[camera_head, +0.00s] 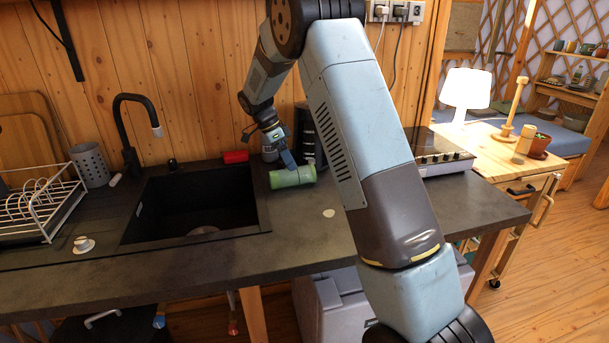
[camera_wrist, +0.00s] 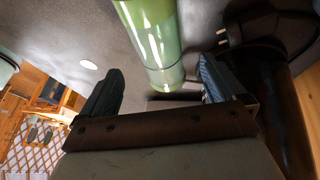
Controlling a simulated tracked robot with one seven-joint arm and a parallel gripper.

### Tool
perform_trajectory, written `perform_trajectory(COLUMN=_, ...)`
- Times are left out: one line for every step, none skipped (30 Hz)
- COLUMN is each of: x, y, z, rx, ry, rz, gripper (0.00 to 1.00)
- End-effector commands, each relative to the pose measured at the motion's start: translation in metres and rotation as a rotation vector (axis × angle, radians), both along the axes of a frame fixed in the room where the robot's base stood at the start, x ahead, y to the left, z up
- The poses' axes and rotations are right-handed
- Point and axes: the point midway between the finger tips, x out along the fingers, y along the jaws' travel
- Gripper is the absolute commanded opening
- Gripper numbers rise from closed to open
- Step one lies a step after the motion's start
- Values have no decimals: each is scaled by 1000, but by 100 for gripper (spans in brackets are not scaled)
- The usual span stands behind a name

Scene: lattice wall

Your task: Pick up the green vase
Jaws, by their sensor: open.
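The green vase (camera_head: 293,177) lies on its side on the dark countertop, just right of the sink, in the head view. In the wrist view the glossy green vase (camera_wrist: 152,42) reaches down from the top edge, its near end between the two fingers. My gripper (camera_head: 283,155) is just above and behind the vase in the head view. In the wrist view my gripper (camera_wrist: 160,88) is open, one finger on each side of the vase's end, with gaps on both sides. Whether the vase is deep between the fingers I cannot tell.
The black sink (camera_head: 195,205) with its tap (camera_head: 130,130) is left of the vase. A red object (camera_head: 235,157) lies behind it. A dark appliance (camera_head: 308,135) stands close behind my gripper. The countertop (camera_head: 320,235) in front is mostly clear.

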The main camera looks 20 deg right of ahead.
Motion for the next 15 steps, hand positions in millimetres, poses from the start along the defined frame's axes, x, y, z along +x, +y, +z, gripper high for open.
perform_trajectory(x=-1, y=1, z=-2, rx=0, ry=1, rz=2, gripper=96)
perform_trajectory(x=-1, y=0, z=-4, rx=0, ry=1, rz=2, gripper=96)
perform_trajectory(x=-1, y=0, z=-7, rx=0, ry=2, rz=1, gripper=96)
perform_trajectory(x=-2, y=-1, z=-10, rx=0, ry=3, rz=2, gripper=96)
perform_trajectory(x=-2, y=-2, z=-13, rx=0, ry=4, rz=2, gripper=96)
perform_trajectory(x=-3, y=-2, z=-18, rx=1, ry=4, rz=3, gripper=96)
perform_trajectory(x=-4, y=-3, z=-22, rx=1, ry=4, rz=3, gripper=96)
perform_trajectory(x=-5, y=-4, z=-26, rx=1, ry=4, rz=4, gripper=96)
perform_trajectory(x=-6, y=-5, z=-32, rx=1, ry=5, rz=3, gripper=96)
perform_trajectory(x=-7, y=-7, z=-35, rx=1, ry=4, rz=3, gripper=96)
perform_trajectory(x=-8, y=-8, z=-38, rx=0, ry=2, rz=2, gripper=96)
perform_trajectory(x=-10, y=-10, z=-41, rx=0, ry=1, rz=2, gripper=96)
perform_trajectory(x=-11, y=-12, z=-43, rx=0, ry=-1, rz=1, gripper=96)
perform_trajectory(x=-12, y=-12, z=-44, rx=0, ry=-2, rz=1, gripper=96)
perform_trajectory(x=-14, y=-13, z=-44, rx=0, ry=-5, rz=1, gripper=96)
